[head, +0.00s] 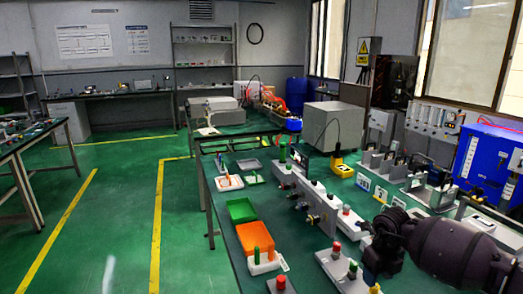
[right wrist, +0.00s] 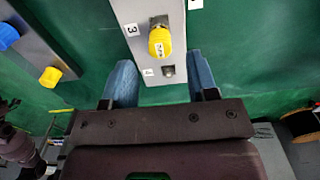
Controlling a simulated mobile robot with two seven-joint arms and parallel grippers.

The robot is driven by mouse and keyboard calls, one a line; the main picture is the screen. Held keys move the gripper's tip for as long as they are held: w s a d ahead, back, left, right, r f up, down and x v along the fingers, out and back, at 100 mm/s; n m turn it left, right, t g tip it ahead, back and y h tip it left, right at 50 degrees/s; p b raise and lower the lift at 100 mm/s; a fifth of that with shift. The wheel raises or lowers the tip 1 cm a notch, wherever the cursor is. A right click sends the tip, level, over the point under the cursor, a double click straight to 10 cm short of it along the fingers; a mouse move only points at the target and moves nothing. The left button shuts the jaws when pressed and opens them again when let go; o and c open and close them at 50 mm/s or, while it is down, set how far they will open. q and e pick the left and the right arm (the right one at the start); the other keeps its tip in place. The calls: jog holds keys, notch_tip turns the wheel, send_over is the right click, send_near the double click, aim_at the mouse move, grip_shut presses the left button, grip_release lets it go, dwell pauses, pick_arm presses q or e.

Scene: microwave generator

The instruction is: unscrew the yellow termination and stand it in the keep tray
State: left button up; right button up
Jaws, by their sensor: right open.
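The yellow termination (right wrist: 159,42) sits on a connector of a pale panel with a "3" label in the right wrist view. My right gripper (right wrist: 160,62) has its two blue fingers apart, one on each side of the panel's end, with the termination between and slightly beyond the tips. No finger touches the termination. In the head view my right gripper (head: 384,246) is a dark shape over the right side of the bench, and the termination cannot be picked out there. Several small trays stand on the bench; I cannot tell which is the keep tray.
A grey block with a blue cap and another yellow cap (right wrist: 50,77) lies left in the wrist view. A green bin (head: 241,210), an orange bin (head: 256,241) and a white tray (head: 228,183) line the bench's left side. A long grey device (head: 318,204) runs along the middle.

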aim_at(374, 290)
notch_tip(374, 290, down, 5)
jog(key=shift+r+b, duration=0.15)
jog(key=shift+b, duration=0.7)
jog(key=shift+f, duration=0.6)
dwell(0.4)
grip_shut()
jog(key=shift+r, duration=0.15)
